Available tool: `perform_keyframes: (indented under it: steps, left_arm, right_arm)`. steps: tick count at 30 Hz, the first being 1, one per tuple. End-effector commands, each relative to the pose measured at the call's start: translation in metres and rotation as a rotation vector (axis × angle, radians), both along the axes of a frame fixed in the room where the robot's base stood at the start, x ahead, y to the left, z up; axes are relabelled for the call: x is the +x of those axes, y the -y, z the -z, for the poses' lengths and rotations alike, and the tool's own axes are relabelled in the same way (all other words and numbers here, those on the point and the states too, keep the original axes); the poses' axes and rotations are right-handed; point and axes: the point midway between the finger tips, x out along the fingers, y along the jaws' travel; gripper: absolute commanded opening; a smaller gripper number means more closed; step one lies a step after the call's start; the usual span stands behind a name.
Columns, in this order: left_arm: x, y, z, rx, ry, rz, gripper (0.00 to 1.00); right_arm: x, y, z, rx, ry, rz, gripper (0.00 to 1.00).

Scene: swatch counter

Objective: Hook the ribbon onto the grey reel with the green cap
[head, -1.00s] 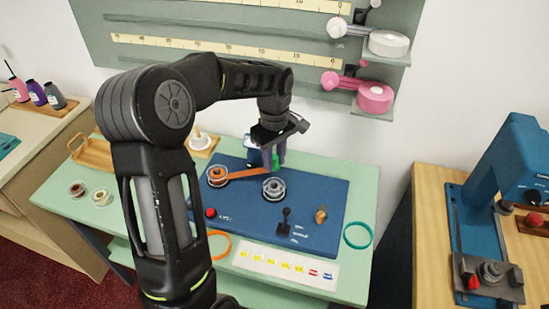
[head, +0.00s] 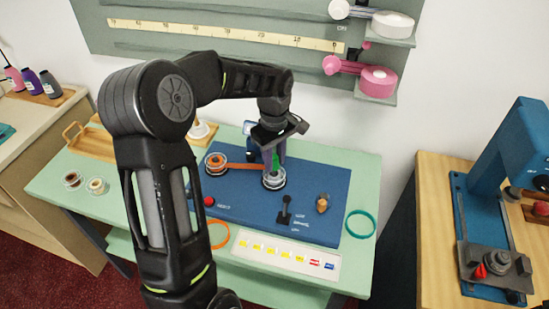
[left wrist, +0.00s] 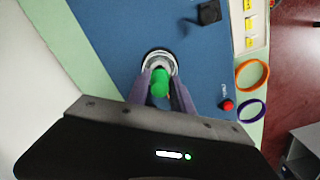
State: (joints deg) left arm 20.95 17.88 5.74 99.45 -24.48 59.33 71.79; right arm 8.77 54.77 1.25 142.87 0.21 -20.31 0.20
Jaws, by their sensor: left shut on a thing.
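My left gripper (head: 274,158) points down over the grey reel (head: 273,183) on the blue board. It is shut on the green cap (head: 276,163), which also shows between the fingers in the left wrist view (left wrist: 159,85). The cap is at the grey reel, whose pale rim (left wrist: 157,54) shows just beyond the fingertips. Whether the cap touches the reel I cannot tell. The orange ribbon (head: 243,166) runs from the orange-filled reel (head: 215,160) on the left to the cap at the grey reel. Its far end is partly hidden. My right gripper is not in view.
The blue board (head: 245,205) carries a black lever (head: 285,212), a red button (head: 209,201) and a brown knob (head: 322,203). An orange ring (head: 218,236) and a teal ring (head: 360,225) lie on the green table. A wall rack with reels stands behind.

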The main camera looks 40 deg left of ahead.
Motion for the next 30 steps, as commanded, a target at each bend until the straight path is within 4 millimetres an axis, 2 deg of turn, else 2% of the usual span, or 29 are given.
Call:
perform_keyframes:
  steps: [11,30]
  left_arm:
    - [0.000,0.000,0.001,0.000,0.000,0.000,0.00]
    - [0.000,0.000,0.022,0.000,-0.001,0.000,0.00]
  right_arm:
    - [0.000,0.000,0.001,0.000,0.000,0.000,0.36]
    - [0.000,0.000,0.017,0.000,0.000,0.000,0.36]
